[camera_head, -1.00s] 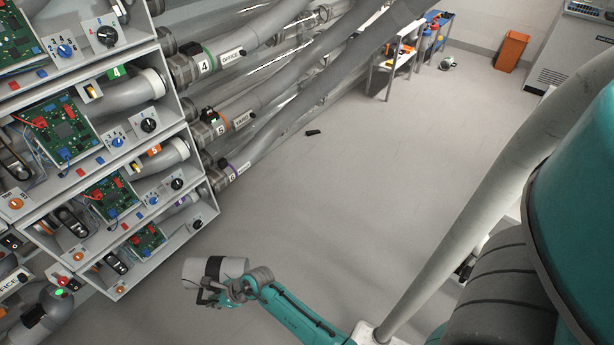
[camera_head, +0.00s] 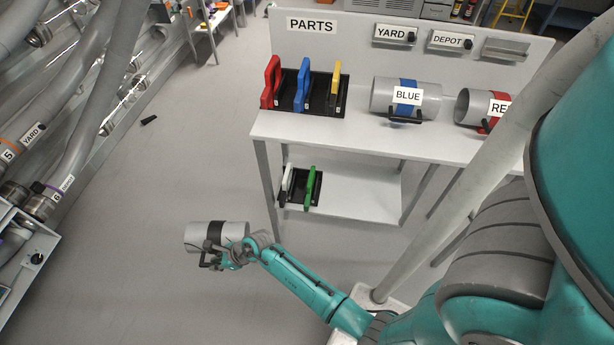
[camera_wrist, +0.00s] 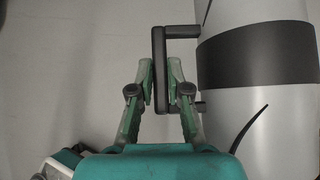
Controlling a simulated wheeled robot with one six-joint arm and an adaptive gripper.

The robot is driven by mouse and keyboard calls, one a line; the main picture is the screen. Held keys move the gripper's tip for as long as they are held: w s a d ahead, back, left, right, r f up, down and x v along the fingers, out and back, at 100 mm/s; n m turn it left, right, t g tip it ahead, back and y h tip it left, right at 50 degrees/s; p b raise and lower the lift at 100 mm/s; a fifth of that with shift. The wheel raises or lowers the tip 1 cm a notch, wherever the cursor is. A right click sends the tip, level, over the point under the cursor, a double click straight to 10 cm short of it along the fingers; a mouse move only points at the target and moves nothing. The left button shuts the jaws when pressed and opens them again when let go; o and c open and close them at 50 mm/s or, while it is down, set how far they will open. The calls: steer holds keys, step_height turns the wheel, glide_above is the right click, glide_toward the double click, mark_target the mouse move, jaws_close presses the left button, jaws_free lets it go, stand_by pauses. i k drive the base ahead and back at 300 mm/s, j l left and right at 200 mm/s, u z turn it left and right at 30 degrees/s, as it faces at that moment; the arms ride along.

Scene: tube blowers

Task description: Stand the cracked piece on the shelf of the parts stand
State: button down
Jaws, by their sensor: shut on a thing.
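The cracked piece (camera_head: 198,236) is a grey tube with a black band and a black handle. In the wrist view it (camera_wrist: 268,110) shows dark crack lines on its surface. My gripper (camera_wrist: 162,88) is shut on its black handle; in the head view my gripper (camera_head: 222,257) holds the piece above the floor, left of the stand. The parts stand (camera_head: 285,130) has a PARTS sign, a top surface and a lower shelf (camera_head: 362,200). A white plate and a green plate (camera_head: 311,188) stand in a black rack at the shelf's left; the visible shelf to their right is bare.
A stand leg (camera_head: 268,190) rises near my arm. The tube cabinet (camera_head: 25,270) is at far left. Floor between is open.

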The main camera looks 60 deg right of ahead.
mark_target(359, 190)
steer(key=k+l+z, duration=0.25)
steer(key=k, duration=0.15)
steer(key=k+l+z, duration=0.1)
steer(key=k+z, duration=0.15)
steer(key=k, duration=0.15)
steer(key=i+j+z, duration=0.1)
steer(key=j+z, duration=0.3)
steer(key=i+j+z, duration=0.15)
steer(key=j+z, duration=0.15)
steer(key=i+j+z, duration=0.1)
steer(key=j+z, duration=0.45)
steer(key=j, duration=0.15)
